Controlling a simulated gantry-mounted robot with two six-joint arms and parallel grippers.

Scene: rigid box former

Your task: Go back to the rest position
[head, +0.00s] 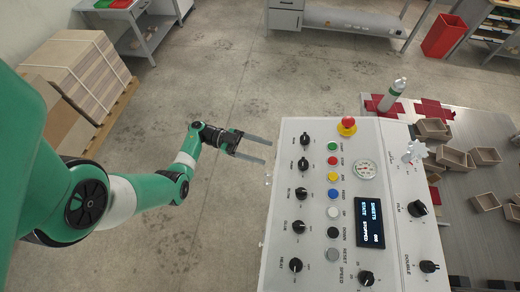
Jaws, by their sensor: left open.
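My left arm comes in from the left in the head view. My left gripper (256,149) is open and empty, its two grey fingers pointing right. It is just left of the upper left edge of the grey control panel (285,205), over or beside that edge; I cannot tell whether it touches. My right gripper is not in view.
The panel has black knobs, coloured buttons, a red emergency knob (347,125), a gauge (365,169) and a small display (370,222). To its right a metal table holds a bottle (392,95) and several open boxes (453,157). Stacked cardboard (83,68) stands at left. Floor between is clear.

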